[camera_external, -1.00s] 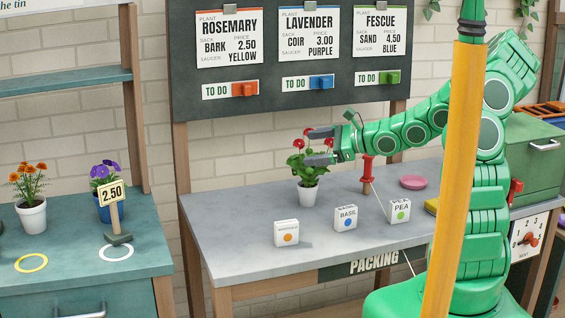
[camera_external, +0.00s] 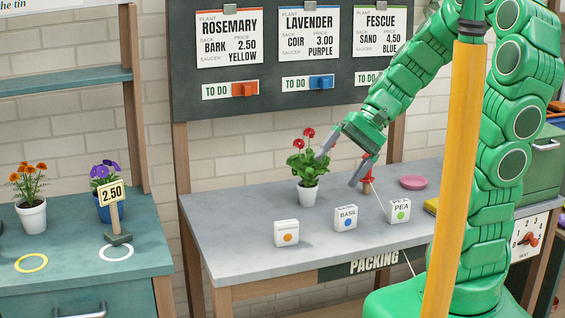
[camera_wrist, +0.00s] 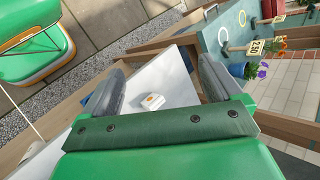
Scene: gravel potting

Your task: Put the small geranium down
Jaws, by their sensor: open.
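My gripper (camera_external: 338,170) is open and empty, to the right of the plant and pointing down and left. One finger lies close to the leaves in the external view; I cannot tell whether it touches them. In the wrist view nothing is between the fingers of my gripper (camera_wrist: 160,85), and the geranium does not show there.
Seed boxes with orange (camera_external: 287,234), blue (camera_external: 346,218) and green (camera_external: 400,211) dots stand along the table front. A red-handled tool (camera_external: 367,172) and a pink saucer (camera_external: 413,182) are behind. A teal bench (camera_external: 75,260) with potted flowers stands left across a gap.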

